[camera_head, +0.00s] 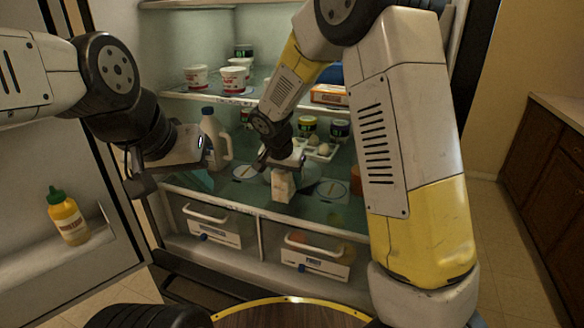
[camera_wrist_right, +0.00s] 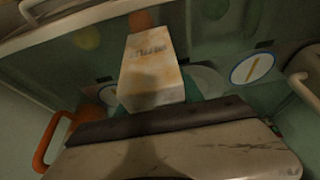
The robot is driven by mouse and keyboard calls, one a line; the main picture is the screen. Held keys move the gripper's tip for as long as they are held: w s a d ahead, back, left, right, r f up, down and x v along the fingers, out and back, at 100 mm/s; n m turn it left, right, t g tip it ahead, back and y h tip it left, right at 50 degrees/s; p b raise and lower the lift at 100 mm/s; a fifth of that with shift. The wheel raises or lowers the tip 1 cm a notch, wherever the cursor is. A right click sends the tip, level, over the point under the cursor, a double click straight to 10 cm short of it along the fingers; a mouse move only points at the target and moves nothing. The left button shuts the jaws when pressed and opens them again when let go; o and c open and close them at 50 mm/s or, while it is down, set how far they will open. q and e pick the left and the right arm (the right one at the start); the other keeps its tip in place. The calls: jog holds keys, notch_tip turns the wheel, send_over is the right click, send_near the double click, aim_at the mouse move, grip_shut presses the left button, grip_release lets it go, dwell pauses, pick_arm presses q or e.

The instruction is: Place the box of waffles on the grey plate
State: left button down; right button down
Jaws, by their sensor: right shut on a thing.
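My right gripper (camera_head: 282,168) is shut on a pale, orange-tinged box (camera_head: 283,187), inside the open fridge above a glass shelf. In the right wrist view the box (camera_wrist_right: 152,68) stands out beyond the dark gripper edge (camera_wrist_right: 165,122). A greyish round plate (camera_wrist_right: 207,82) shows partly behind the box there, with much of it hidden. I cannot tell whether box and plate touch. My left gripper (camera_head: 150,180) is near the open door, holding nothing visible; its jaw opening is unclear.
A white jug (camera_head: 214,138) stands left of the box. An egg tray (camera_head: 318,151) and jars are behind it. Blue-rimmed discs (camera_head: 332,191) flank it. White tubs (camera_head: 233,80) and an orange box (camera_head: 329,95) sit higher. Drawers (camera_head: 315,255) are below. A yellow bottle (camera_head: 67,217) is in the door.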

jog(key=w, duration=0.1)
jog(key=w+d, duration=0.1)
jog(key=w, duration=0.1)
jog(key=w+d, duration=0.1)
jog(key=shift+w, duration=0.2)
jog(key=shift+a+f, duration=0.1)
jog(key=shift+f, duration=0.15)
jog(key=c, duration=0.8)
grip_release()
jog(key=shift+s+f, duration=0.1)
jog(key=shift+f, duration=0.05)
jog(key=shift+o, duration=0.2)
jog(key=v, duration=0.7)
jog(key=shift+s+r, duration=0.1)
jog(key=shift+r, duration=0.25)
